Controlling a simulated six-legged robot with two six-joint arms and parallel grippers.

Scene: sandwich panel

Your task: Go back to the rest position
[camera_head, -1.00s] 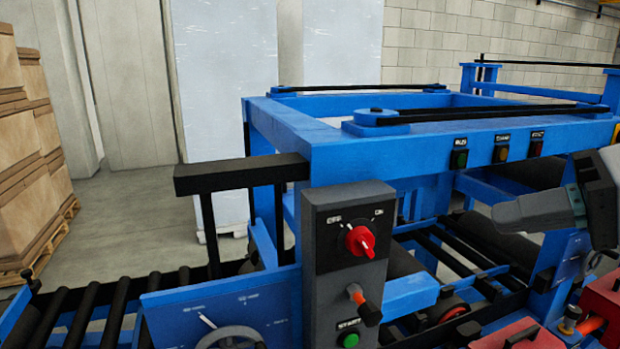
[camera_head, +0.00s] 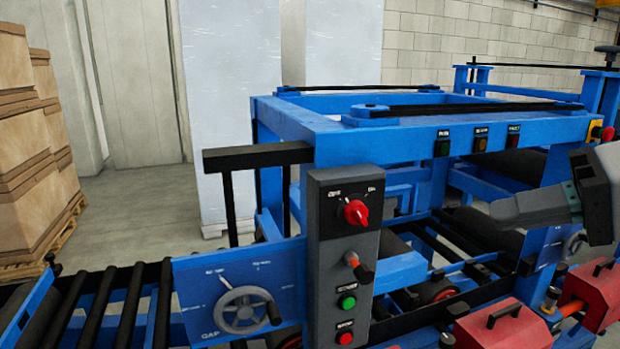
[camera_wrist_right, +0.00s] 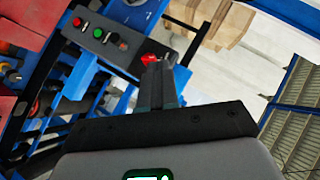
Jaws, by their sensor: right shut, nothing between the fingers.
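My right gripper (camera_head: 508,214) comes in from the right edge in the head view, held in the air in front of the blue machine. Its fingers are together with nothing between them, and it touches nothing that I can see. In the right wrist view my shut fingers (camera_wrist_right: 160,82) point toward the control box, whose red knob (camera_wrist_right: 149,59) shows just past the tips. The grey control box (camera_head: 343,255) carries a red rotary switch (camera_head: 355,212), an orange-and-black lever, a green button (camera_head: 348,302) and a red button (camera_head: 344,338). My left gripper is not in view.
The blue machine frame (camera_head: 400,143) fills the middle and right. A handwheel (camera_head: 247,310) and black rollers (camera_head: 100,300) lie at lower left. Red boxes (camera_head: 503,328) stand at lower right, below my right arm. Stacked cartons (camera_head: 30,150) stand at far left, with open floor beside them.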

